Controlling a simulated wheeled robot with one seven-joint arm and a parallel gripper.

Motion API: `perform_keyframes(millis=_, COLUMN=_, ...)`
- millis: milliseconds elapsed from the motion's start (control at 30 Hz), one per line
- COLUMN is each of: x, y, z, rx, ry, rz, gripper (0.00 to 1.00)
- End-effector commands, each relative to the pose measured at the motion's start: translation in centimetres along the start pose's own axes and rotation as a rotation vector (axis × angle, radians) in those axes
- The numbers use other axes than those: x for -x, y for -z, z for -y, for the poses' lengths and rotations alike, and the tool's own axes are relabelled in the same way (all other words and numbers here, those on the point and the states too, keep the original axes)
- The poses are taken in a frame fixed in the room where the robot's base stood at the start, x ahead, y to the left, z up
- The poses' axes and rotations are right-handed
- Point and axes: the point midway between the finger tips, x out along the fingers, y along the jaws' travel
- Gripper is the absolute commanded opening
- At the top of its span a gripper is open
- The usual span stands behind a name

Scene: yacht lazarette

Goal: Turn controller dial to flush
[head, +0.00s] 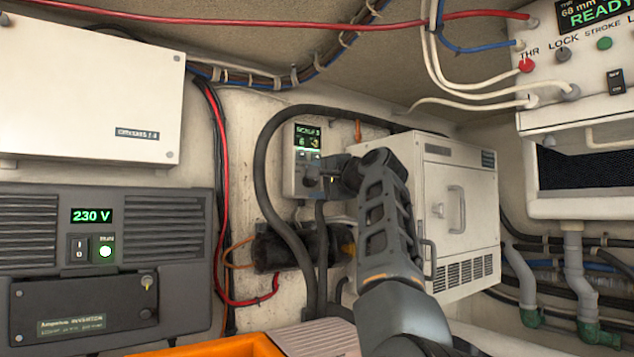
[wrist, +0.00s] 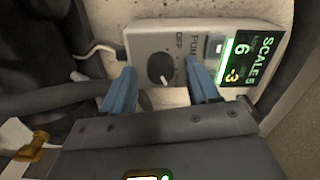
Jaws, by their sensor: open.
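The controller (head: 301,160) is a small pale box on the back wall, with a lit green display on top. In the wrist view its face (wrist: 143,42) lies sideways, with a round black dial (wrist: 160,67), the words OFF and PUMP, and a display (wrist: 245,60) reading SCALE, 6 and -3. The dial's white mark points toward the lower edge of the picture, away from OFF. My gripper (wrist: 160,76) is open, its blue fingers on either side of the dial with gaps; contact is not visible. In the head view my gripper (head: 322,181) covers the controller's lower part.
A thick black hose (head: 262,165) loops around the controller's left side. A white cabinet (head: 455,205) stands close on the right. A dark cylindrical pump-like unit (head: 285,248) sits below. A grey 230 V unit (head: 170,235) is at left, and an orange bin edge (head: 225,346) is in front.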

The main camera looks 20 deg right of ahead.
Motion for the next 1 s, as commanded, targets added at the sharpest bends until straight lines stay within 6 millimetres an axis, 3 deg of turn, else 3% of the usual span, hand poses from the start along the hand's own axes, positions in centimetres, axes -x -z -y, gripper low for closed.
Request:
perform_keyframes(millis=167, x=0.9, y=0.0, z=-0.2, rx=0.001, ry=0.001, rz=-0.001, gripper=0.6)
perform_keyframes(millis=600, x=6.8, y=0.0, z=-0.2, rx=0.001, ry=0.0, rz=-0.001, gripper=0.6)
perform_keyframes(millis=1000, x=7.8, y=0.0, z=-0.1, rx=0.0, ry=-0.001, rz=0.0, gripper=0.6)
